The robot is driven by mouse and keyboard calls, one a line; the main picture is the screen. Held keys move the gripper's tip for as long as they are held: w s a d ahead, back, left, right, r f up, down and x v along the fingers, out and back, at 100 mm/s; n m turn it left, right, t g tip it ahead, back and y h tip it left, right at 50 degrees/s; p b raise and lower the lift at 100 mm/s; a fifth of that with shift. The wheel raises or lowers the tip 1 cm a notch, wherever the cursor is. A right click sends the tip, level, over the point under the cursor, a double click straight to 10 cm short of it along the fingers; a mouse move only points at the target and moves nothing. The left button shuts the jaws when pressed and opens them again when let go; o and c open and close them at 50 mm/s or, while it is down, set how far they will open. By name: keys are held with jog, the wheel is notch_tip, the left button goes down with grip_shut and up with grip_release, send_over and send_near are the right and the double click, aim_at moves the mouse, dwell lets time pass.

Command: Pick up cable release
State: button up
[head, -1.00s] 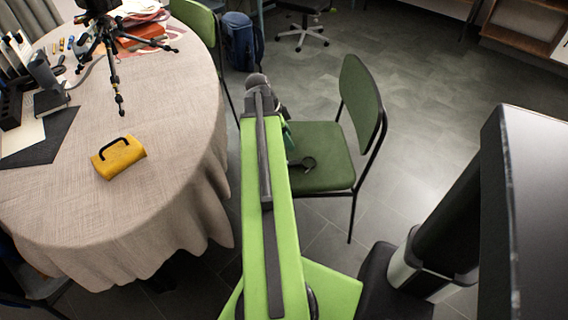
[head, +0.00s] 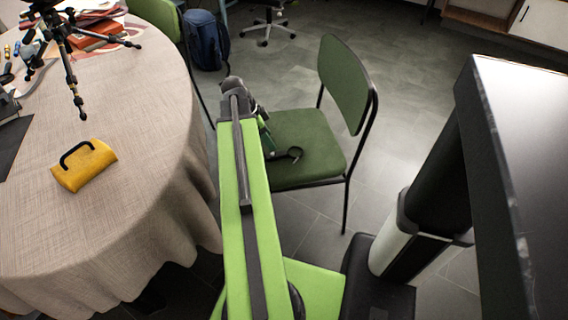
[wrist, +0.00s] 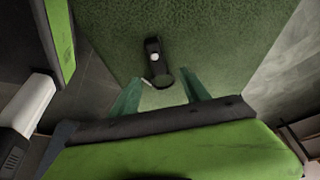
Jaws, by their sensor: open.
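The cable release, a small black handset with a pale round button, lies on the green chair seat in the wrist view (wrist: 153,50). A thin dark loop of its cable lies at its near end. In the head view only a dark curl of the cable release (head: 295,154) shows; my arm hides the rest. My gripper (wrist: 160,77) is open and empty above the seat, with its two green fingers on either side of the loop. The handset lies beyond the fingertips.
The chair's backrest (head: 345,83) rises to the right of my arm. A round table (head: 140,195) with a beige cloth stands at left, bearing a yellow case (head: 88,170) and a black tripod (head: 68,50).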

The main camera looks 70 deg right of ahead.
aim_at(278, 153)
jog(key=b+x, duration=0.1)
jog(key=x, duration=0.2)
jog(key=shift+w+f, duration=0.1)
jog(key=shift+f+b, duration=0.3)
jog(key=shift+b, duration=0.2)
jog(key=shift+s+d, duration=0.1)
jog(key=shift+s, duration=0.2)
jog(key=b+x, duration=0.4)
jog(key=shift+s+f+b, duration=0.15)
jog(key=shift+f+b, duration=0.15)
jog(key=shift+f, duration=0.15)
jog(key=shift+s+f, duration=0.15)
jog(key=shift+r, duration=0.2)
grip_shut()
